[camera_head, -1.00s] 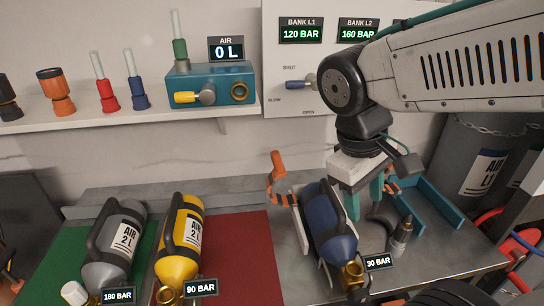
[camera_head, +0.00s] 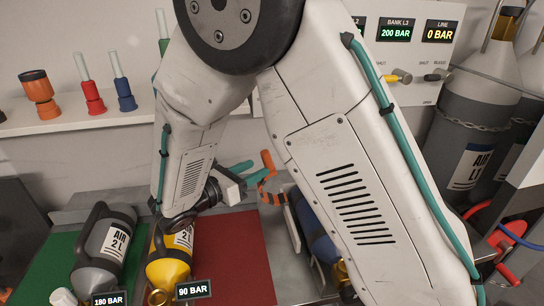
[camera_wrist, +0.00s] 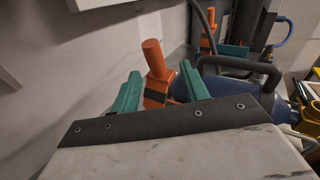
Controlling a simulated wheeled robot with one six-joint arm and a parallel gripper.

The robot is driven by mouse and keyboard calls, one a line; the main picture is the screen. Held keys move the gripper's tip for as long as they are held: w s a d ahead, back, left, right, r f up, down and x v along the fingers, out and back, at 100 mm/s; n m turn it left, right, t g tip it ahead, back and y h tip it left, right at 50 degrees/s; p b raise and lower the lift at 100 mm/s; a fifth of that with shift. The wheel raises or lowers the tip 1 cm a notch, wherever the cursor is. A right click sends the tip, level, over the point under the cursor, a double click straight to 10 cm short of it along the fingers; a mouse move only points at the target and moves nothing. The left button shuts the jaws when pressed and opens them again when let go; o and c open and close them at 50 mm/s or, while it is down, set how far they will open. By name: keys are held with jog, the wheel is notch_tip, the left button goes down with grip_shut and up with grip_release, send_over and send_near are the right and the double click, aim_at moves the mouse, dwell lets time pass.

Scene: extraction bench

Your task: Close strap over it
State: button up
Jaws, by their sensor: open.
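My arm hides much of the cylinder in the head view. My gripper (camera_head: 247,174) is open just left of the strap, its teal fingers pointing toward it. In the wrist view the strap's orange end (camera_wrist: 153,60) shows between the fingertips (camera_wrist: 160,82), with no visible grip on it. The blue cylinder (camera_wrist: 284,114) and its dark handle lie beyond, to the right.
The shelf (camera_head: 60,125) and wall run behind. A valve panel (camera_head: 432,70) and large grey tanks (camera_head: 468,115) are at the right.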

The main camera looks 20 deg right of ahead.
jog(key=w+x, duration=0.1)
jog(key=x, duration=0.6)
jog(key=shift+d+r+n+t, duration=0.2)
jog(key=shift+r+n+t, duration=0.1)
jog(key=shift+r+t, duration=0.1)
grip_shut()
